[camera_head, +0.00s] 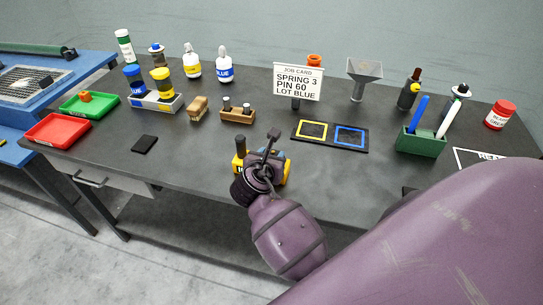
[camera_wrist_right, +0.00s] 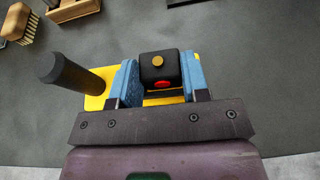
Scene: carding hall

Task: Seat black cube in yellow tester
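The black cube (camera_wrist_right: 158,72) shows in the right wrist view, with a gold knob on top and a red spot on its near side. My right gripper (camera_wrist_right: 162,83) has its blue pads against both sides of the cube, seemingly shut on it. The yellow tester (camera_wrist_right: 97,102) lies directly below and around the cube, with a black post (camera_wrist_right: 70,72) on its left. I cannot tell whether the cube is fully down in it. In the head view my right gripper (camera_head: 268,158) covers much of the tester (camera_head: 283,178), and the cube is hidden. My left gripper is not in view.
Behind the tester are a wooden block with pegs (camera_head: 238,116), a brush (camera_head: 197,107), a mat with yellow and blue squares (camera_head: 331,136) and a job card (camera_head: 297,82). A green pen holder (camera_head: 420,143) stands right. A black pad (camera_head: 144,144) lies left, with free table between.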

